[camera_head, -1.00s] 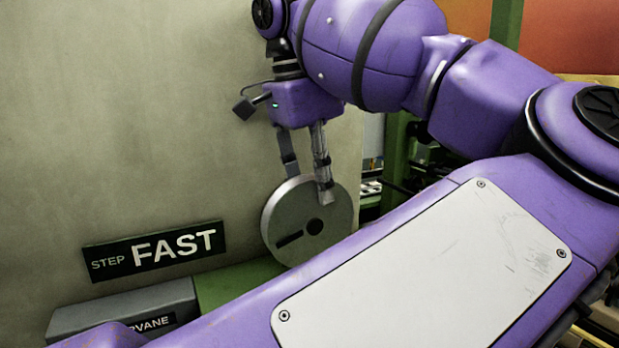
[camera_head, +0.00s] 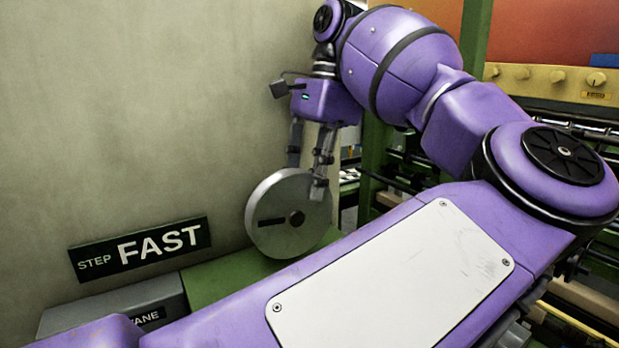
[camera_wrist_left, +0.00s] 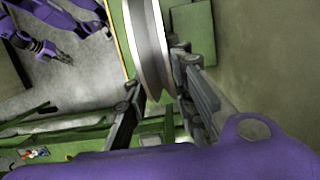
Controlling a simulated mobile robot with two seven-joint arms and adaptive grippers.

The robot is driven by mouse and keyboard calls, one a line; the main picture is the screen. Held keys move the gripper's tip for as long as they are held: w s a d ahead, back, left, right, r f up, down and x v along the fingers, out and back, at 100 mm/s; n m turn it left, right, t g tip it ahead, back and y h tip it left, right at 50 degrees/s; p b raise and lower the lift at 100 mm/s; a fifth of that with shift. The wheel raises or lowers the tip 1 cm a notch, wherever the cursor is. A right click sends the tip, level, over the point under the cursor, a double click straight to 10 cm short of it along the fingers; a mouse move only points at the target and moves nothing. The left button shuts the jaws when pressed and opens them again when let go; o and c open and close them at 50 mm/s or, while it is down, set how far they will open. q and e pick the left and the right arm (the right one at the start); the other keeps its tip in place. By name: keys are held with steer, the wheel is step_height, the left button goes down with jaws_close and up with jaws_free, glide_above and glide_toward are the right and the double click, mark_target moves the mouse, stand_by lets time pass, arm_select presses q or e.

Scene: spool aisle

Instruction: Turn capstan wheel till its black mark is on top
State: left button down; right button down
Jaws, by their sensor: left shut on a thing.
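The capstan wheel (camera_head: 276,199) is a grey metal disc standing upright above a green ledge, with a dark hub at its middle. Its black mark, a short bar (camera_head: 270,222), points left and slightly down from the hub. My left gripper (camera_head: 306,178) is shut on the wheel's upper rim, one finger in front and the other behind. In the left wrist view the wheel's rim (camera_wrist_left: 150,45) runs between the two fingers. My right arm (camera_wrist_left: 40,40) shows small at the upper left there; its jaw state is unclear.
A plain wall (camera_head: 150,110) stands behind and left. A black "STEP FAST" sign (camera_head: 140,249) and a grey box (camera_head: 90,312) are at lower left. The green ledge (camera_head: 225,278) runs beneath the wheel. A yellow knob panel (camera_head: 535,82) and dark rollers are at right.

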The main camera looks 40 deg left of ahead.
arm_select(q)
steer(key=shift+r, duration=0.1)
steer(key=c, duration=1.5)
jaws_free()
steer(key=v, duration=1.2)
